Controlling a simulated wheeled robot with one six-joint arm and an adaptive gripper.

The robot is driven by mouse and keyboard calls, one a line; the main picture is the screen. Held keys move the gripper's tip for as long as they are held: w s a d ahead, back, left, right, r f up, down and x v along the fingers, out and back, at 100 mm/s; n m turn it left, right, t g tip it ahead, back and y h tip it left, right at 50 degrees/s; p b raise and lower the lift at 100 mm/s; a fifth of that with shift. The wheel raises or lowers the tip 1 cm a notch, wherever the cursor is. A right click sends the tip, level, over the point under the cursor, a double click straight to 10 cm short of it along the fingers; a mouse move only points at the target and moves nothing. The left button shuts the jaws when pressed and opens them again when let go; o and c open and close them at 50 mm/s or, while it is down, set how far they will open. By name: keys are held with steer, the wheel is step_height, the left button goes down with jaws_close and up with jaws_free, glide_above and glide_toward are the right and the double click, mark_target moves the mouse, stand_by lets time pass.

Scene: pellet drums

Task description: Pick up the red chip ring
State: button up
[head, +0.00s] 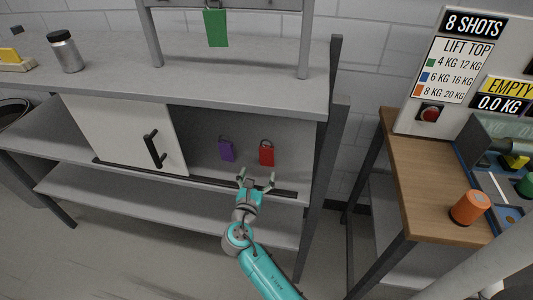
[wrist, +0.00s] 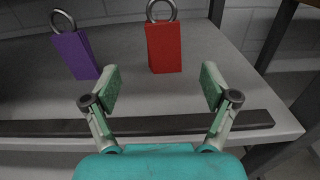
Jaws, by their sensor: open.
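The red chip ring (head: 266,156) is a red block with a grey metal ring on top. It stands upright inside the cabinet's open right side. It also shows in the wrist view (wrist: 164,48), ahead of my gripper and slightly right of the middle. My gripper (head: 256,182) is open and empty in front of the red chip ring and apart from it. In the wrist view, its two fingers (wrist: 161,88) are spread wide, with the red block beyond and between them.
A purple chip ring (head: 227,151) stands just left of the red one. A white sliding door (head: 120,130) with a black handle covers the cabinet's left side. A dark rail (head: 200,180) runs along the shelf's front edge. A green chip ring (head: 215,28) hangs above.

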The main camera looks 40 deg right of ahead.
mark_target(266, 152)
steer(key=shift+w+d+r, duration=0.35)
steer(key=shift+w+d, duration=0.15)
steer(key=x, duration=1)
steer(key=shift+s+d, duration=0.2)
steer(key=shift+d, duration=0.1)
steer(key=c, duration=1.3)
